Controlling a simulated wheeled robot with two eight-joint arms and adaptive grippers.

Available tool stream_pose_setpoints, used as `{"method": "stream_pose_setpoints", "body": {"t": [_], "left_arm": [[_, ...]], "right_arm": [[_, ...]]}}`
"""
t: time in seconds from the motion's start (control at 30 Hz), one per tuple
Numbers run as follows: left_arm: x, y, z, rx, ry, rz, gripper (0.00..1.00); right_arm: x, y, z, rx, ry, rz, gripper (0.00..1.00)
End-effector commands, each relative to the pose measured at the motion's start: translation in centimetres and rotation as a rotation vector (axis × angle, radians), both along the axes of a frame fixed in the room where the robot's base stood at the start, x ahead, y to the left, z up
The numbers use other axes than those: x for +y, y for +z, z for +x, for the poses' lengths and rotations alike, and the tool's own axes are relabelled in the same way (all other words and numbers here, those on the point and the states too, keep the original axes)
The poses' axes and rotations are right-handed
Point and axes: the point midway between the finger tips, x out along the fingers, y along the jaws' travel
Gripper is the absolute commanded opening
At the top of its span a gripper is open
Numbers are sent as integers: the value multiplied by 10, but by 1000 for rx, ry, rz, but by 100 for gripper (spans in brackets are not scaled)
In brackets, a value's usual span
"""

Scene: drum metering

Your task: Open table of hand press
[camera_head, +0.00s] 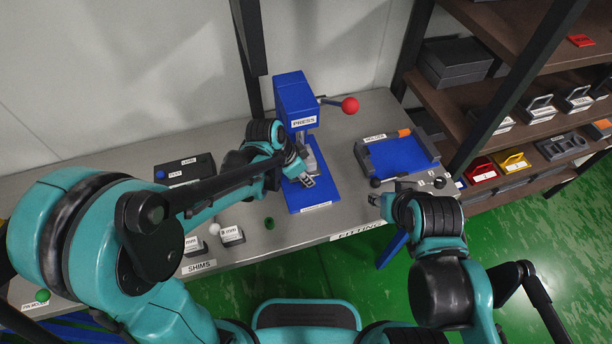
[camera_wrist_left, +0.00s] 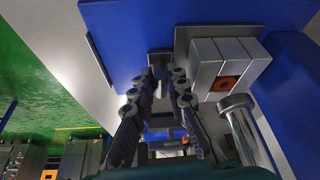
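The hand press (camera_head: 296,108) is a blue upright body with a label reading PRESS, a red ball lever and a blue base plate (camera_head: 318,196). My left gripper (camera_head: 308,181) is low at the front of the press, over its base. In the left wrist view its two fingertips (camera_wrist_left: 163,78) are close together with a narrow gap, at a small dark block (camera_wrist_left: 160,60) by the blue plate (camera_wrist_left: 130,35). Whether they grip it is unclear. A grey metal block (camera_wrist_left: 224,62) with an orange-lined hole is beside the fingers. My right gripper (camera_head: 374,200) is by the table's front edge, its fingers too small to read.
A grey tray with a blue floor (camera_head: 400,158) is right of the press. Black boxes (camera_head: 184,168), a small green ring (camera_head: 269,222) and shim blocks (camera_head: 232,236) are to the left. Shelves (camera_head: 480,110) with bins stand at the right. The table between ring and press is clear.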

Motion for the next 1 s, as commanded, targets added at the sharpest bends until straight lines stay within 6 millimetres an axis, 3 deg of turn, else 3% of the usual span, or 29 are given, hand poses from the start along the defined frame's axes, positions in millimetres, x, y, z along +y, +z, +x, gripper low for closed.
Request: {"method": "stream_pose_setpoints", "body": {"t": [0.17,0.5,0.63,0.93,0.97,1.0], "left_arm": [[-6,1,-18,0,-1,0,0],[-31,1,-94,1,-3,-1,0],[-34,0,-104,0,1,0,0],[-34,0,-104,1,3,-1,0],[-34,0,-104,0,3,-1,22],[-34,0,-104,0,3,-1,23]], "right_arm": [[0,2,0,0,0,0,40],[0,11,0,0,0,0,40],[0,12,0,0,0,0,40],[0,12,0,0,0,0,40],[0,12,0,0,0,0,40],[0,12,0,0,0,0,40]]}}
